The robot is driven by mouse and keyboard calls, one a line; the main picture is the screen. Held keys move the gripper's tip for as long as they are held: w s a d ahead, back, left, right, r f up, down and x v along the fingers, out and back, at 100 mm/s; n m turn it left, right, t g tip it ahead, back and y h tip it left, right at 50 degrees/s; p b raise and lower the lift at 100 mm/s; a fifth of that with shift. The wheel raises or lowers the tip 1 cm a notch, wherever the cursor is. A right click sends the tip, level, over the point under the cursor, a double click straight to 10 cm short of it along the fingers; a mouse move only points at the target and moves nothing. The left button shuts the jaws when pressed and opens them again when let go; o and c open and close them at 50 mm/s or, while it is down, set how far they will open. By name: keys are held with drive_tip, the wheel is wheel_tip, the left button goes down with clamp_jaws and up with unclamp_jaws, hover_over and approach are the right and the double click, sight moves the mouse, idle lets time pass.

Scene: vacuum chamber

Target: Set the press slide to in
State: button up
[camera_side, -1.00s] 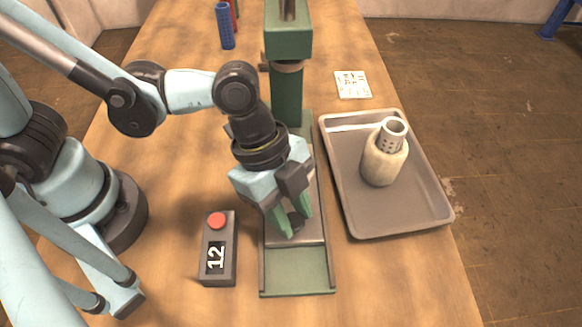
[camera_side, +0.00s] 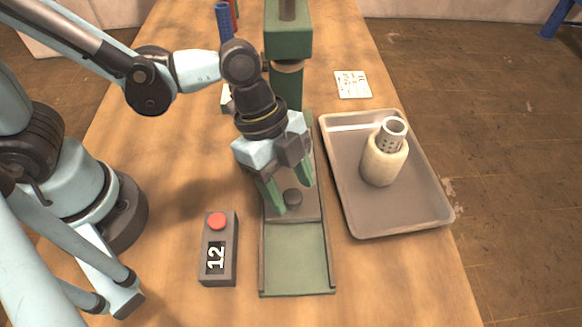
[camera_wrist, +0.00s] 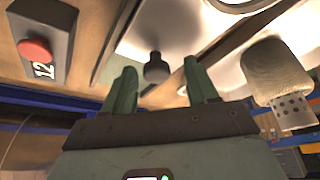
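The press slide (camera_side: 309,212) is a grey plate with a dark round knob (camera_side: 293,197). It lies in the green track (camera_side: 297,262) under the green press column (camera_side: 287,92), at the track's far part, and the front part of the track is bare. My gripper (camera_side: 293,194) is above the slide at the knob with its green fingers spread. In the wrist view the knob (camera_wrist: 157,68) shows between the two separated fingers, and I see no finger touching it. My gripper and wrist hide the far part of the slide.
A dark box (camera_side: 218,250) with a red button and "12" stands left of the track. A grey tray (camera_side: 420,215) on the right holds a cream sleeve (camera_side: 383,162) with a perforated metal cylinder. A white card (camera_side: 351,84) lies behind the tray. A blue cylinder (camera_side: 223,20) stands at the back.

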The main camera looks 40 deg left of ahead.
drive_tip(key=shift+a+r, duration=0.2)
drive_tip(key=shift+r, duration=0.3)
drive_tip(key=v, duration=0.4)
drive_tip(key=shift+a+r, duration=0.1)
drive_tip(key=a, duration=1.2)
drive_tip(key=w+a+r+n+t+y, duration=0.2)
drive_tip(key=a+n+t, duration=0.1)
drive_tip(key=n, duration=0.6)
drive_tip(key=w+a+r+n+t+y, duration=0.2)
drive_tip(key=w+a+n+t, duration=0.1)
drive_tip(key=n, duration=0.6)
drive_tip(key=shift+w+a+t, duration=0.25)
drive_tip(key=shift+a+t, duration=0.35)
drive_tip(key=shift+a, duration=0.6)
